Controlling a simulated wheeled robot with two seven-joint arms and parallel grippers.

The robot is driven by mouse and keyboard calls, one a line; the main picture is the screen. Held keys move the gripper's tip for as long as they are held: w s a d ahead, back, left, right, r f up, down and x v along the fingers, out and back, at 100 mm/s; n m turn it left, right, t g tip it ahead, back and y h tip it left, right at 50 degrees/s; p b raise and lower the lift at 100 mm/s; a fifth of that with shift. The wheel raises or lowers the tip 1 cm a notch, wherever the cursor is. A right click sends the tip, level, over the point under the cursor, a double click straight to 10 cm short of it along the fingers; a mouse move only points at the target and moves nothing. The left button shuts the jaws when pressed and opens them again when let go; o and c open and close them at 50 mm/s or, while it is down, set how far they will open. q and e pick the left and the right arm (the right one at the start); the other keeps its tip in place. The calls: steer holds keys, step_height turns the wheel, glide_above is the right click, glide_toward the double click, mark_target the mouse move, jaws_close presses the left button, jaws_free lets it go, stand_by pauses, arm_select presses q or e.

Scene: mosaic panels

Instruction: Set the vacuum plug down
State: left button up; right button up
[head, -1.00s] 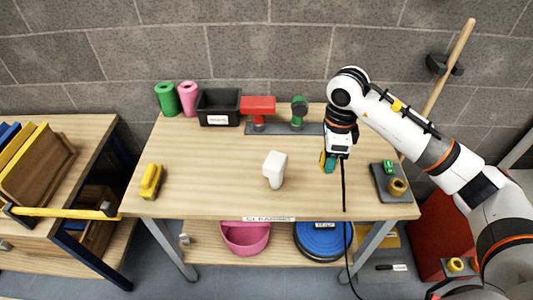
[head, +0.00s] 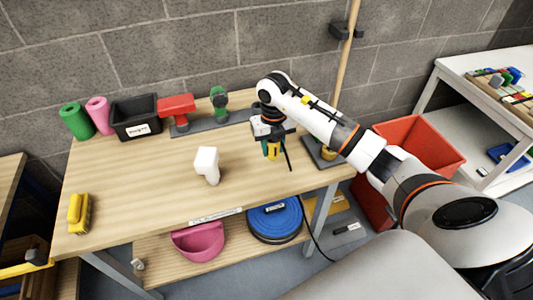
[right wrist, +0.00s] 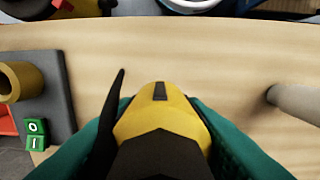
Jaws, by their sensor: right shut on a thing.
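My right gripper (head: 269,147) is shut on the vacuum plug (head: 273,152), over the right part of the wooden table (head: 150,170). The plug is yellow and black; it shows large in the right wrist view (right wrist: 160,115) between the teal fingers. A black cable (head: 288,158) hangs from it over the table's front edge to the floor. I cannot tell whether the plug touches the tabletop. My left gripper is not in view.
A white bottle-like object (head: 207,165) stands left of the gripper. A grey plate with a brass-coloured ring and green O/I switch (right wrist: 36,133) lies right of it. A black bin (head: 136,117) and red-and-green tool rack (head: 200,124) line the back.

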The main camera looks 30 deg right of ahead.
mark_target(272, 156)
step_height(272, 156, down, 5)
steer(key=shift+r+p, duration=0.2)
steer(key=shift+p, duration=0.15)
steer(key=shift+f, duration=0.2)
steer(key=shift+f, duration=0.1)
steer(key=o, duration=1.3)
steer(key=shift+r, duration=0.3)
step_height(272, 156, up, 12)
steer(key=shift+f+b, duration=0.15)
steer(key=shift+b, duration=0.95)
